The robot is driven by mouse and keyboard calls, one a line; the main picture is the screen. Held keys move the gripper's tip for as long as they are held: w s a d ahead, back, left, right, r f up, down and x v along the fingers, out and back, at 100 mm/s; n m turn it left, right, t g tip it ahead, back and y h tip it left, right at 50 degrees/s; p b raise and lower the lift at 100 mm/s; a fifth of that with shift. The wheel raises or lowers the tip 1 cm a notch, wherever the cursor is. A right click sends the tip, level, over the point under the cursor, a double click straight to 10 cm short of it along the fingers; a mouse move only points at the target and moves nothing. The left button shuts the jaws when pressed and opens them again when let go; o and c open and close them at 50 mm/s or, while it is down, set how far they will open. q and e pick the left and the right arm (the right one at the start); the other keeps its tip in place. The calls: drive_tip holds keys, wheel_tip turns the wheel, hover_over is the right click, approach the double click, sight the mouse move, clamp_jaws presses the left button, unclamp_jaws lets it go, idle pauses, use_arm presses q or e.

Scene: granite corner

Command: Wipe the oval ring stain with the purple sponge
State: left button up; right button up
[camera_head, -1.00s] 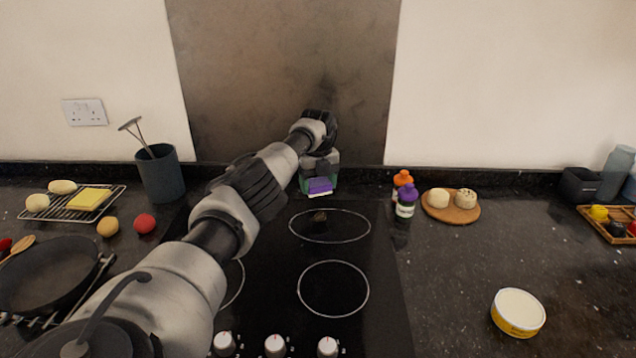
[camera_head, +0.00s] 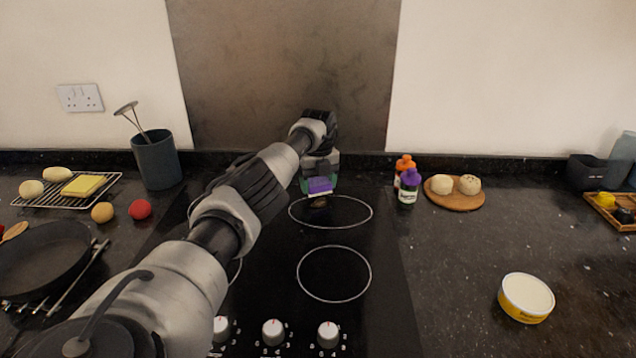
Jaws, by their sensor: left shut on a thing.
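The purple sponge (camera_head: 320,185) is at the back of the black hob. My left gripper (camera_head: 320,174) is shut on it from above, fingers pointing down. The sponge is just behind a small brownish stain (camera_head: 319,203), which lies inside the far edge of the rear white cooking-zone ring (camera_head: 347,226). Whether the sponge touches the glass or covers part of the stain, I cannot tell. The stain's own ring shape is too small to make out. My right gripper is not in view.
Orange-topped and purple-topped bottles (camera_head: 409,187) stand right of the hob, near a round board (camera_head: 455,201) with two buns. A dark utensil pot (camera_head: 157,160) stands left. A pan (camera_head: 40,262) is front left. A yellow tub (camera_head: 526,298) is front right. The hob's front right is clear.

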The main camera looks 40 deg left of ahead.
use_arm(q)
drive_tip(key=shift+f+b, duration=0.7)
drive_tip(key=shift+f, duration=0.35)
